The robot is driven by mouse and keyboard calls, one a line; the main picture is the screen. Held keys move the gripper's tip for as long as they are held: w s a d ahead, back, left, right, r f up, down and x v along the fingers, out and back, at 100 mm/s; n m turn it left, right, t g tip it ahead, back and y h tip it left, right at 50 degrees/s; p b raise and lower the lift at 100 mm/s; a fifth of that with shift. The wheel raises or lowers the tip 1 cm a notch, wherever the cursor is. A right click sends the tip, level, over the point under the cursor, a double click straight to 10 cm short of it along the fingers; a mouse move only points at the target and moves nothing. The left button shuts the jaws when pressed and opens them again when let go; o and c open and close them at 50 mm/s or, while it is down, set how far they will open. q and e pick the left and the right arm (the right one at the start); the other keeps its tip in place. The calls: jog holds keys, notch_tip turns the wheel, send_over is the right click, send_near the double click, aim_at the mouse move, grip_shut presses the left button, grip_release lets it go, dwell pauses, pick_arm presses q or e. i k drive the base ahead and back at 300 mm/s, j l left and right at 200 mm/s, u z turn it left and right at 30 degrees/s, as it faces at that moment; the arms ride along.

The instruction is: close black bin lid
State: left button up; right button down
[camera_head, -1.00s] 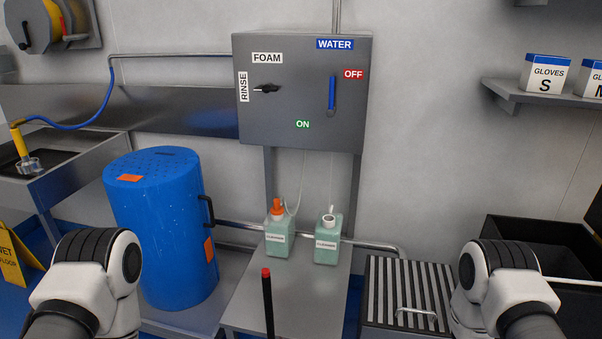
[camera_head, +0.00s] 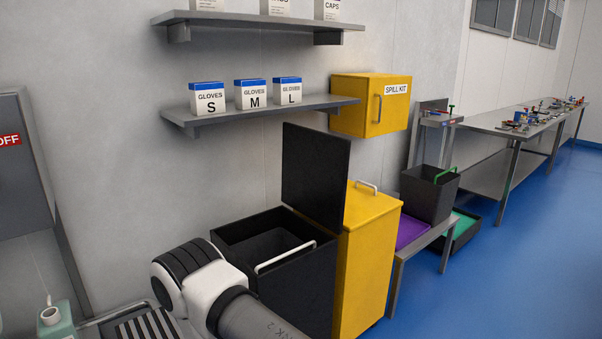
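The black bin (camera_head: 301,279) stands against the wall, left of a yellow bin. Its black lid (camera_head: 316,176) stands open, raised upright at the bin's right side, and the dark inside shows. A pale bar handle (camera_head: 285,257) runs across the near upper edge of the bin. One of my arms reaches in at the bottom, in front of the bin's lower left part, and covers some of it. Neither gripper's fingers show.
A yellow bin (camera_head: 365,260) stands tight beside the black bin. A shelf with glove boxes (camera_head: 268,108) and a yellow spill kit cabinet (camera_head: 370,104) hang above. A low table with a black bucket (camera_head: 429,194) is to the right. Blue floor (camera_head: 520,240) lies clear at the right.

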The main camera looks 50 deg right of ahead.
aim_at(315, 163)
jog(key=k+l, duration=0.1)
jog(key=l, duration=0.55)
jog(key=k+l, duration=0.1)
jog(key=l, duration=0.55)
jog(key=k+l, duration=0.15)
jog(key=l, duration=0.5)
jog(key=k+l, duration=0.1)
jog(key=l, duration=0.5)
jog(key=k+l, duration=0.1)
jog(key=l, duration=0.55)
jog(key=k+l, duration=0.1)
jog(key=l, duration=0.55)
jog(key=k+l, duration=0.1)
jog(key=l, duration=0.55)
jog(key=k+l, duration=0.15)
jog(key=l, duration=0.5)
